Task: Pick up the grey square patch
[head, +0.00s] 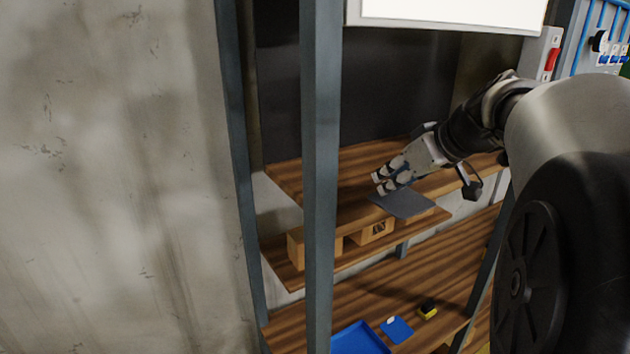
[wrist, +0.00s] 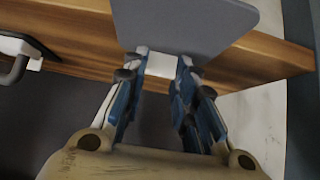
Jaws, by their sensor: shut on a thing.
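The grey square patch (head: 404,204) is a thin dark grey plate at the front edge of the upper wooden shelf in the head view. In the wrist view the patch (wrist: 190,22) shows at the top, with rounded corners and a small white block (wrist: 160,64) at its near edge. My gripper (head: 379,184) is at the left end of the patch in the head view. In the wrist view its blue-padded fingers (wrist: 158,72) are shut on either side of the white block. I cannot tell whether the patch touches the shelf.
The upper shelf (head: 345,175) is otherwise mostly bare. Wooden boxes (head: 376,231) stand on the shelf below. Lower down are a blue tray (head: 358,338), a blue patch (head: 397,331) and a yellow-black item (head: 428,309). A grey upright post (head: 321,150) stands left of my gripper.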

